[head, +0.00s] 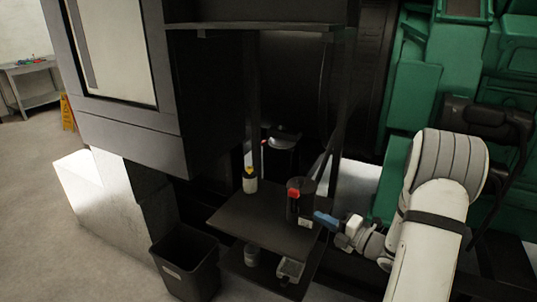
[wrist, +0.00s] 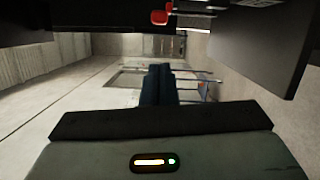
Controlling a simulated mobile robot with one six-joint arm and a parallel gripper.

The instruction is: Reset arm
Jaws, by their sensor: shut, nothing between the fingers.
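My arm comes in from the right in the head view. My gripper (head: 318,217) has blue fingers that point left, near a dark cylindrical object with a red part (head: 294,193) on a black shelf (head: 245,222). I cannot tell whether they touch. In the wrist view the blue fingers (wrist: 160,72) lie side by side, shut with nothing between them. A red part (wrist: 160,17) shows at the top of that view.
A white container with a yellow top (head: 250,180) stands on the shelf. Small items sit on a lower level. A black bin (head: 186,265) stands on the floor at left.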

